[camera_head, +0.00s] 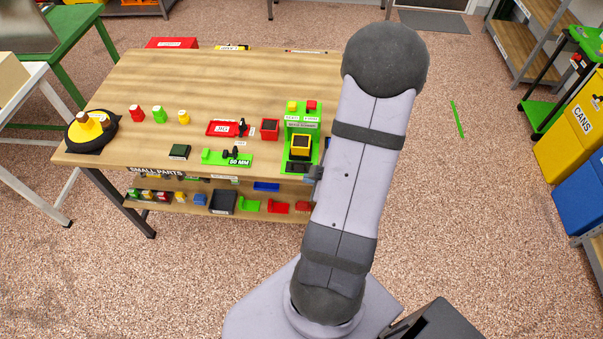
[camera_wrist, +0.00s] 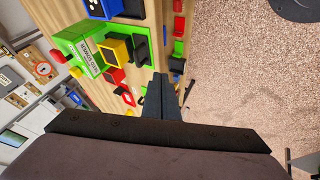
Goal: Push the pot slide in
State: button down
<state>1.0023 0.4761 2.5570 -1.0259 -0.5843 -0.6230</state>
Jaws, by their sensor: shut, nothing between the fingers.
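A green station (camera_head: 303,122) with a lettered sign stands at the table's right part; it also shows in the wrist view (camera_wrist: 76,38). A yellow pot with a dark top (camera_head: 300,143) sits at its front, also in the wrist view (camera_wrist: 116,51). A black piece (camera_head: 298,168), seemingly the slide's front end, lies before the pot at the table's front edge; it shows in the wrist view (camera_wrist: 141,48). My gripper (camera_wrist: 158,84) is shut and empty. Its tips are close to the black piece but appear apart from it. My arm hides the table's right end in the head view.
A red box (camera_head: 270,129), a red tray (camera_head: 226,128) and a green 50 MM fixture (camera_head: 228,159) stand left of the station. A lower shelf (camera_head: 175,204) holds small parts. The floor in front of the table is clear.

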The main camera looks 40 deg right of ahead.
jog(key=f+b, duration=0.1)
jog(key=b, duration=0.6)
send_near(295, 170)
jog(key=x, duration=0.3)
jog(key=shift+w+d+f+p, duration=0.1)
jog(key=shift+w+f+p, duration=0.25)
jog(key=shift+p, duration=0.1)
